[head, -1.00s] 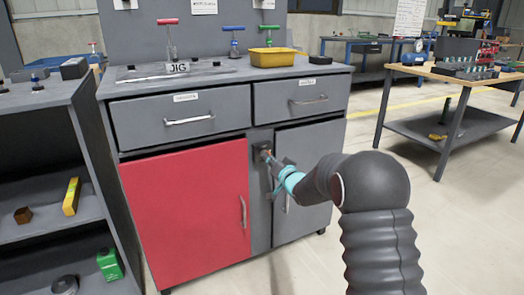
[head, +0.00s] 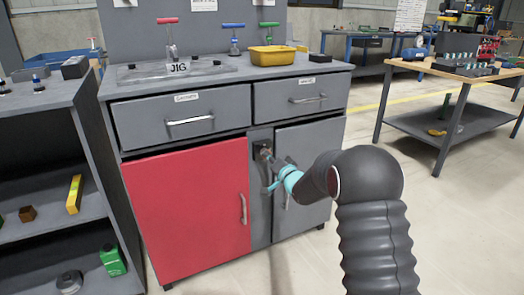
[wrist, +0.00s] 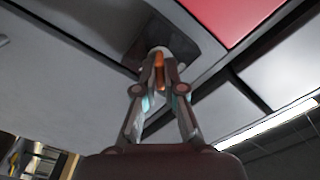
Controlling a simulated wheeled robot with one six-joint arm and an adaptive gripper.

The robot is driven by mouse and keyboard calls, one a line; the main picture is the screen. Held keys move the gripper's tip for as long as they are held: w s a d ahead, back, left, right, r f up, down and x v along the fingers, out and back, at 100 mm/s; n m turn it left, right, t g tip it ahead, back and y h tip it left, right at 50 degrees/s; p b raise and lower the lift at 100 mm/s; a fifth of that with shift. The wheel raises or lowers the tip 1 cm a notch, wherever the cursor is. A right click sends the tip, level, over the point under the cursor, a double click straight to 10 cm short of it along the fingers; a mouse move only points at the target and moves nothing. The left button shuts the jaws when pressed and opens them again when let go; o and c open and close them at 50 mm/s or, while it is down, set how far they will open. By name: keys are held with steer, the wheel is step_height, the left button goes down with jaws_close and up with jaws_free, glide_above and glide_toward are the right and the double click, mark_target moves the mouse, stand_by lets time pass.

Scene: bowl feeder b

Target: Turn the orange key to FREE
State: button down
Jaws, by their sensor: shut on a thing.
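The orange key (wrist: 159,72) shows in the wrist view between the two fingertips of my gripper (wrist: 160,62), which is shut on it. It sits at a dark lock plate (wrist: 145,38) on the grey cabinet front. In the head view my gripper (head: 267,157) reaches this lock plate (head: 258,145), on the grey strip between the red door and the grey door. The key is mostly hidden by the gripper there. Any FREE marking and the exact key angle cannot be read.
The red door (head: 186,215) and grey door (head: 302,150) look closed, with drawers (head: 180,115) above. A yellow tray (head: 272,56) and several T-handled tools stand on top. A shelf (head: 40,110) is at left and a wooden-topped table (head: 440,68) at right. Floor at right is clear.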

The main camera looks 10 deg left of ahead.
steer(key=shift+m+p, duration=1.55)
steer(key=shift+m, duration=0.95)
steer(key=shift+r, duration=0.1)
steer(key=shift+m+p, duration=0.5)
steer(key=shift+m, duration=1.4)
steer(key=c, duration=1.2)
jaws_free()
